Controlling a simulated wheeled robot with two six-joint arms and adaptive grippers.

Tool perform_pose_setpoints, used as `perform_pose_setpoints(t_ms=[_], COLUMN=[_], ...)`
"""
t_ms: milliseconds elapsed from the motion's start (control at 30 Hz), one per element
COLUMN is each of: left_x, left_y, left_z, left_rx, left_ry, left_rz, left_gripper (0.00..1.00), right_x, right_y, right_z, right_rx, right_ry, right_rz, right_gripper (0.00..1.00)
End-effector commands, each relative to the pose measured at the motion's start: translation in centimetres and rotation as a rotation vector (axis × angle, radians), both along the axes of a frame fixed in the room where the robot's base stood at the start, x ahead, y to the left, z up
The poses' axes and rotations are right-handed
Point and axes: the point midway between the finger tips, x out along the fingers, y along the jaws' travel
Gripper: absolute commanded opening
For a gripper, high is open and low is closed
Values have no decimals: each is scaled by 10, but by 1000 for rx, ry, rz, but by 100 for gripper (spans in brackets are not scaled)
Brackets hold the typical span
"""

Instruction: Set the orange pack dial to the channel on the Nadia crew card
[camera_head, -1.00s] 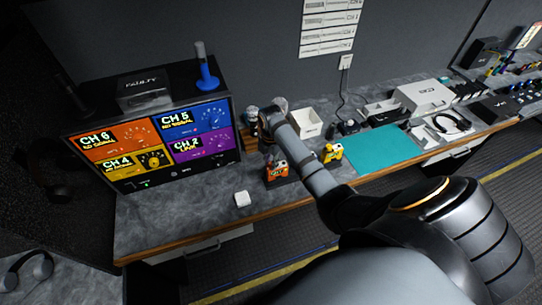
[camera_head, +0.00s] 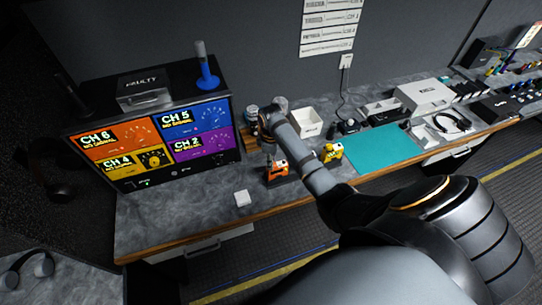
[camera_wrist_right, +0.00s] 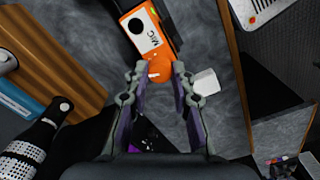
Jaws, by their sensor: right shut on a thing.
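My right gripper (camera_wrist_right: 160,76) is shut on that dial. In the head view my right gripper (camera_head: 268,149) is over the pack and partly hidden by my arm. Crew cards (camera_head: 330,31) hang as white strips on the wall; their names are too small to read. My left gripper is not in view.
A monitor (camera_head: 155,141) shows coloured panels; the orange one reads CH 6. A yellow pack (camera_head: 332,153) stands right of my forearm, beside a teal mat (camera_head: 381,149). A small white block (camera_head: 242,198) lies near the front edge. A white bin (camera_head: 306,122) stands behind.

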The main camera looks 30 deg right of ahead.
Motion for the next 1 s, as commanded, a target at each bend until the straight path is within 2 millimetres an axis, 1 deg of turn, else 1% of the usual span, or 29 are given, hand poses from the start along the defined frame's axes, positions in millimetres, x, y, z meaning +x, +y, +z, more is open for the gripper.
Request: perform_pose_setpoints(t_ms=[1000], left_x=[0], left_y=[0], left_z=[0], left_rx=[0], left_ry=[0], left_rz=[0], left_gripper=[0], right_x=[-1], right_y=[-1], right_z=[-1], right_rx=[-1], right_ry=[3], right_rz=[-944], right_gripper=[0])
